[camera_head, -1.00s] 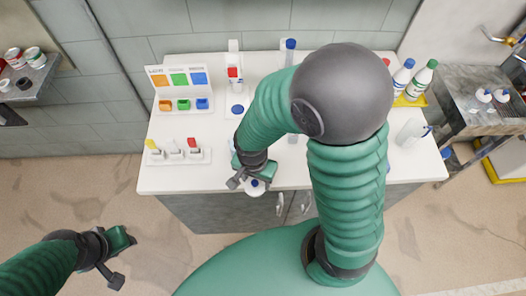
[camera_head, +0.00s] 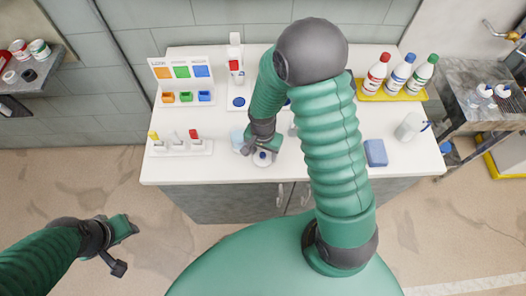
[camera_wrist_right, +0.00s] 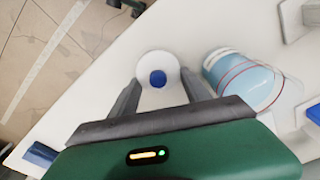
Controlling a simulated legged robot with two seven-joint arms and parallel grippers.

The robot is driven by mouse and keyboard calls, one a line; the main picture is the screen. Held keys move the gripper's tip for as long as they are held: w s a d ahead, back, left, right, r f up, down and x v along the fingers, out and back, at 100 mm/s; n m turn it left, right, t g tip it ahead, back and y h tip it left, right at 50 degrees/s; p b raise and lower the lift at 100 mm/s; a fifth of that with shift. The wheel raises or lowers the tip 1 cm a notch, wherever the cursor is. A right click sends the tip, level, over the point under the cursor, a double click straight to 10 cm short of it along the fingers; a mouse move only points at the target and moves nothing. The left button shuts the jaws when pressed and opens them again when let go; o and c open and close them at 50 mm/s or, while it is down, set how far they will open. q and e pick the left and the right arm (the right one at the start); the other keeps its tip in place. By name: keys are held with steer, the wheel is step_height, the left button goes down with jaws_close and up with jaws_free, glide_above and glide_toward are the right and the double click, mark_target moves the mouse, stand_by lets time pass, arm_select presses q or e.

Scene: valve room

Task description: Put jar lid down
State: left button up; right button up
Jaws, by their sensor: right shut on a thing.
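The jar lid (camera_head: 263,158) is a white disc with a blue knob, near the front edge of the white table. My right gripper (camera_head: 257,150) is shut on it from behind. In the right wrist view the lid (camera_wrist_right: 158,68) sits between the two fingertips of that gripper (camera_wrist_right: 158,90). I cannot tell whether the lid touches the table. A jar with light blue contents (camera_wrist_right: 243,78) stands beside the lid; in the head view it is partly hidden by the gripper (camera_head: 238,141). My left gripper (camera_head: 126,248) is open and empty over the floor at left.
The white table (camera_head: 225,172) has free room along its front. A rack with switches (camera_head: 180,146) is at left, coloured bins (camera_head: 185,97) behind it. A blue sponge (camera_head: 375,153), a clear beaker (camera_head: 410,127) and bottles on a yellow tray (camera_head: 392,93) are at right.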

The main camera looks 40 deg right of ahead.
mark_target(266, 153)
steer(key=o, duration=1.1)
steer(key=shift+s+d+f, duration=0.15)
steer(key=shift+s+d, duration=0.1)
steer(key=shift+d, duration=0.25)
steer(key=shift+o, duration=1)
steer(key=shift+a+f, duration=0.1)
steer(key=shift+s+d, duration=0.2)
steer(key=r, duration=0.3)
steer(key=w+r, duration=0.1)
steer(key=r, duration=0.2)
steer(key=shift+w+d+r, duration=0.1)
steer(key=shift+w+r, duration=0.1)
steer(key=shift+r, duration=0.05)
steer(key=s+a+r+n+t, duration=0.2)
steer(key=s+a+r+n, duration=0.3)
steer(key=n, duration=0.6)
steer(key=shift+s+a+r+y, duration=0.15)
steer(key=shift+a+r+y, duration=0.15)
steer(key=shift+a+r, duration=0.1)
